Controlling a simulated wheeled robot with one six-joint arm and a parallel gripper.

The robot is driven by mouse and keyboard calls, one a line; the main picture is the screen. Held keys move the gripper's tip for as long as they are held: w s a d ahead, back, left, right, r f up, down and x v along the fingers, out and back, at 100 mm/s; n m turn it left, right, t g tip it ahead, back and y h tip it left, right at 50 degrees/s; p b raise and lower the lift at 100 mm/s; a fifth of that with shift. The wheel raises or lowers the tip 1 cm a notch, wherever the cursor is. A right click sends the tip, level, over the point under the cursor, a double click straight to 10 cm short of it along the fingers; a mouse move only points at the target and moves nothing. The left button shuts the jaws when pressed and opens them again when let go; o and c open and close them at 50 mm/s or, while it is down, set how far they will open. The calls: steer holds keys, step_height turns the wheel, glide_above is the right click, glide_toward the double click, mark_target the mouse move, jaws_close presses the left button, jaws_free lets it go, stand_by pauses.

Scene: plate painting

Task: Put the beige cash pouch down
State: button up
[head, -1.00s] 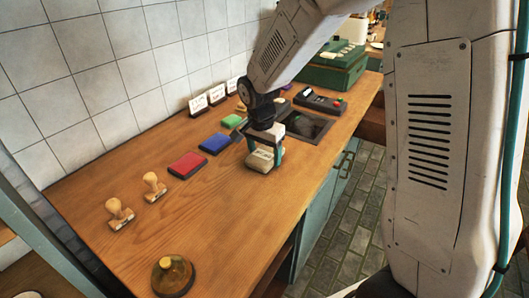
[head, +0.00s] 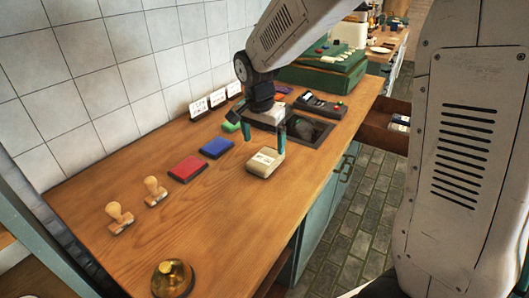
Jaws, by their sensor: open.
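The beige cash pouch (head: 264,163) lies flat on the wooden counter (head: 215,215), just in front of the dark recessed panel. A small pale label shows on its top. My gripper (head: 265,147) is open above and behind the pouch, with its teal fingers apart and nothing between them. The fingertips appear close to the pouch's far edge; I cannot tell whether they touch it.
Red (head: 188,168), blue (head: 217,147) and green (head: 231,126) pads lie left of the pouch. Two wooden stamps (head: 120,217) and a brass bell (head: 172,278) stand nearer. A card terminal (head: 320,105) and green register (head: 325,72) are behind.

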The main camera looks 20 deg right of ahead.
mark_target(262, 161)
step_height(262, 161, up, 6)
steer(key=s+d+r+n, duration=0.1)
steer(key=s+r+n, duration=0.15)
steer(key=s, duration=0.45)
steer(key=s+d+r+n, duration=0.2)
steer(key=s+r, duration=0.1)
steer(key=s, duration=0.4)
steer(key=s+d+f+n+y, duration=0.1)
steer(key=s+n, duration=0.5)
steer(key=s, duration=0.9)
steer(key=shift+s+f, duration=0.25)
steer(key=shift+f, duration=0.1)
